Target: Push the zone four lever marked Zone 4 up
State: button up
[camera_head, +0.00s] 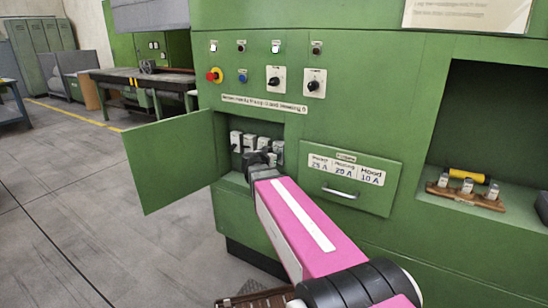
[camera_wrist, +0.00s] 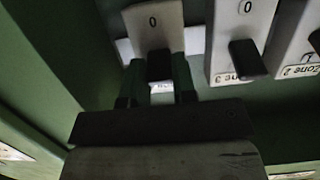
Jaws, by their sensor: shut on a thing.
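The zone lever block (camera_wrist: 153,22) is a pale grey switch with a "0" on its face and a short black lever (camera_wrist: 159,66). It stands at the left of a row in the wrist view, and its zone label is not readable. My gripper (camera_wrist: 161,84) is shut on this black lever, one finger on each side. To its right are a switch marked Zone 3 (camera_wrist: 240,25) and one marked Zone 2 (camera_wrist: 300,40), each with a black lever. In the head view my gripper (camera_head: 259,163) reaches into the open compartment, hiding part of the switches (camera_head: 249,142).
The compartment's green door (camera_head: 172,160) stands open to the left. A drawer with a handle (camera_head: 342,193) is to the right of my arm. Buttons and knobs (camera_head: 273,84) are above.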

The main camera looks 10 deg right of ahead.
jog(key=o, duration=0.9)
jog(key=v, duration=1)
jog(key=shift+s+a+r, duration=0.1)
jog(key=shift+s+a, duration=0.15)
jog(key=shift+a, duration=0.05)
